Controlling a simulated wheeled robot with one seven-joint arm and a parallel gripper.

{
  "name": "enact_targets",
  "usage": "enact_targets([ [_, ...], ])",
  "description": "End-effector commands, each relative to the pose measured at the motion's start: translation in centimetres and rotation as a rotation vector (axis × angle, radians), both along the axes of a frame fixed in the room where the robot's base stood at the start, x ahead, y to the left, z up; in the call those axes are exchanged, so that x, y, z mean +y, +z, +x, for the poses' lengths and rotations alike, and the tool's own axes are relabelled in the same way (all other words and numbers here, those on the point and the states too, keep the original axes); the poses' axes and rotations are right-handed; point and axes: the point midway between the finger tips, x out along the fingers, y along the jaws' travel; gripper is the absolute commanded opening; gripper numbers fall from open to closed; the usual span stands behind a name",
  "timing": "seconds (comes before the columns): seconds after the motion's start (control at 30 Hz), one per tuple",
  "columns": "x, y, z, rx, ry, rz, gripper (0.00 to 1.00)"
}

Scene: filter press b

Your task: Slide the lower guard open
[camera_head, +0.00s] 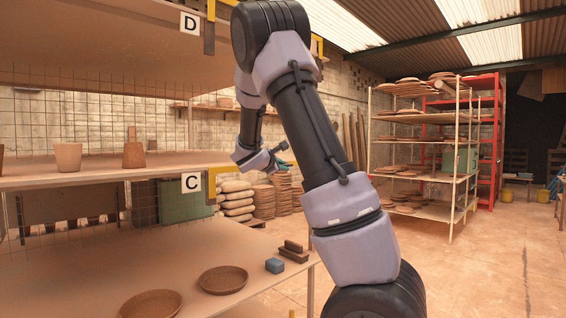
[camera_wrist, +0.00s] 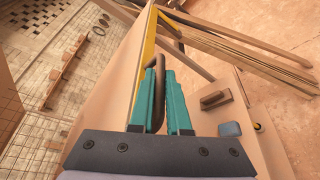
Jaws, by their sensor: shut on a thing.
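In the wrist view the two teal fingers of my gripper (camera_wrist: 163,100) are shut on a brown, bent-bar handle (camera_wrist: 157,64). The handle stands beside a yellow edge strip (camera_wrist: 146,52) on a long tan panel. I cannot tell for sure that this panel is the lower guard. In the head view my gripper (camera_head: 279,156) is small, right of the sign C (camera_head: 191,183), and its fingertips are hard to make out. Wire mesh (camera_head: 100,110) shows at left behind the shelf boards. A yellow and grey bracket (camera_head: 211,190) is beside sign C.
Shallow brown bowls (camera_head: 223,281) and a blue block (camera_head: 275,266) lie on the lower board. Cups (camera_head: 68,156) stand on the middle board. Sign D (camera_head: 189,23) is above. Stacked sacks (camera_head: 237,200) are behind. The floor at right is clear before a rack (camera_head: 425,170).

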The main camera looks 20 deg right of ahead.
Motion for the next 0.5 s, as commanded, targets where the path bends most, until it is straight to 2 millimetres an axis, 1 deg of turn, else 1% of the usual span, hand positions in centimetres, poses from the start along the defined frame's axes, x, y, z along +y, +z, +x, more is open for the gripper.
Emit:
enact_targets([
  [0.1,0.08,-0.02,0.02,0.001,0.002,0.0,0.0],
  [0.13,0.08,-0.01,0.01,0.001,0.002,0.0,0.26],
  [0.17,0.08,0.0,0.02,0.001,0.002,0.0,0.38],
  [0.2,0.07,0.0,0.01,0.0,0.001,0.001,0.45],
  [0.5,0.1,0.06,-0.04,0.0,0.001,0.001,0.45],
])
